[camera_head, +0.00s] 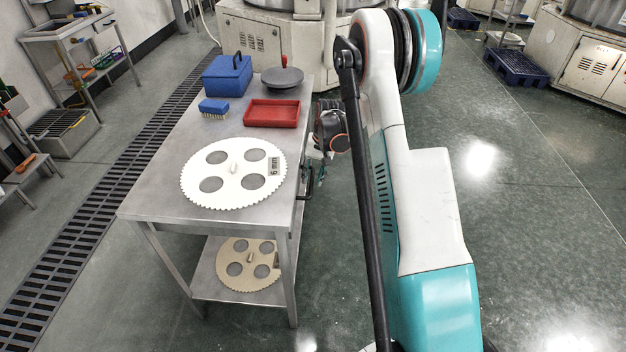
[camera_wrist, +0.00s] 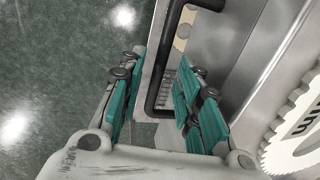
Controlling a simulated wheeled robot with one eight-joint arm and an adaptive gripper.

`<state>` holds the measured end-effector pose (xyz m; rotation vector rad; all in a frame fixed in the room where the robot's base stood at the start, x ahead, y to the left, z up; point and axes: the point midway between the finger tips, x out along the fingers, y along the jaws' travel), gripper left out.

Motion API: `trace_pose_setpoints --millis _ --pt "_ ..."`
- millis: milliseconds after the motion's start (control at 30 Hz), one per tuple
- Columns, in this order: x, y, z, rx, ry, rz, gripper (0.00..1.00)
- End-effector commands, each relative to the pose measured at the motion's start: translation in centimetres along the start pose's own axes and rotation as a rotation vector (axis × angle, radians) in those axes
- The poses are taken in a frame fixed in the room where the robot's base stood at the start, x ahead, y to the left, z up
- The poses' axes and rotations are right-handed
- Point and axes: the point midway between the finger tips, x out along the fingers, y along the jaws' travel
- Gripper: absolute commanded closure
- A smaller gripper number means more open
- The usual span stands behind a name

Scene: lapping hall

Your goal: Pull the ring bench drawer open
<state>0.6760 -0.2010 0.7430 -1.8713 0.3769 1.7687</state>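The ring bench (camera_head: 160,195) is a grey metal table left of my arm. Its drawer handle is a black bar (camera_head: 306,187) on the bench's right side, partly hidden by my gripper. In the wrist view the black handle (camera_wrist: 160,70) stands off the grey drawer front (camera_wrist: 205,45). The drawer looks shut, though its edges are hard to make out. My gripper (camera_wrist: 158,80) is open, its teal fingers apart on either side of the handle in the picture. I cannot tell whether either finger touches it. In the head view my gripper (camera_head: 317,168) is mostly hidden beside the bench edge.
On the bench are a white toothed disc (camera_head: 233,190), a red tray (camera_head: 272,114), a blue box (camera_head: 227,76), a brush (camera_head: 213,107) and a dark round plate (camera_head: 283,76). A beige disc (camera_head: 235,284) lies on the lower shelf. The floor to the right is open.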

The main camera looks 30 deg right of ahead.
Motion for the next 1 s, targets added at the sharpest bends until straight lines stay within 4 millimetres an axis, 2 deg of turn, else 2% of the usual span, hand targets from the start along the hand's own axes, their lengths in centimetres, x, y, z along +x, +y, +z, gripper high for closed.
trace_pose_setpoints --millis 100,367,400,533,833,1000 --pt "0.6 0.0 0.0 0.000 0.000 0.000 0.69" --pt "0.7 0.0 0.0 0.000 0.000 0.000 0.69" --pt "0.7 0.0 0.0 0.000 0.000 0.000 0.71" --pt "0.7 0.0 0.0 0.000 0.000 0.000 1.00" --pt "0.6 0.2 0.0 0.001 0.000 0.000 1.00" --pt "0.4 1.6 -0.3 0.004 0.001 0.001 1.00"
